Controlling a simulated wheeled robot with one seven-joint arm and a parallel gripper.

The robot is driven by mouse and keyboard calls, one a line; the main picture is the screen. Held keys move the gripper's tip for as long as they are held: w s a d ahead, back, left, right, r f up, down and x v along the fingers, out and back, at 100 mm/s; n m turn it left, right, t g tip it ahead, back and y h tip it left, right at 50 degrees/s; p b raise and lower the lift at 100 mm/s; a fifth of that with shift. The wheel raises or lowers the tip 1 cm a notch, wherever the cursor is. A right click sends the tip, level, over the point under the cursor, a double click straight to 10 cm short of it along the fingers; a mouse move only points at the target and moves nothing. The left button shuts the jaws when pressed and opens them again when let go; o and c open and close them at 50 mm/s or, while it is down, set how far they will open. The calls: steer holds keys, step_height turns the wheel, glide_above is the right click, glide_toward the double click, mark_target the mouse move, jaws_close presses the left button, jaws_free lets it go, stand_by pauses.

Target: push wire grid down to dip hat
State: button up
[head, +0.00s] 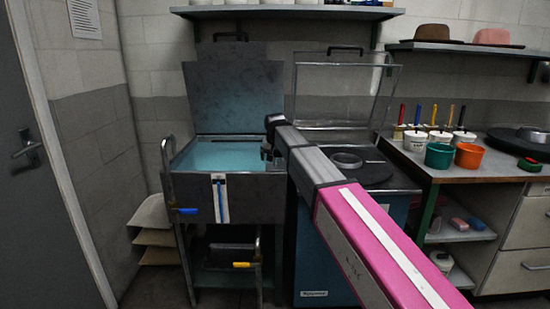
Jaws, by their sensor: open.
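The dip tank (228,200) is a dark metal basin on legs at centre left, with its lid (233,97) raised behind it. Pale blue liquid (220,156) fills it. I cannot make out a wire grid or a hat in the liquid. My arm reaches in from the lower right, and my gripper (268,150) is at the tank's right rim. The gripper is open; its fingers are small and dark, and I cannot tell whether they touch anything.
A blue-fronted machine (335,240) with a raised clear cover (338,90) stands right of the tank, partly behind my arm. A bench (425,170) at right holds pots and brushes. A brown hat (432,32) and a pink hat (492,37) sit on the upper shelf.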

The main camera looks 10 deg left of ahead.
steer(key=v, duration=1)
steer(key=shift+s+r, duration=0.2)
steer(key=shift+r, duration=0.05)
steer(key=shift+s, duration=0.1)
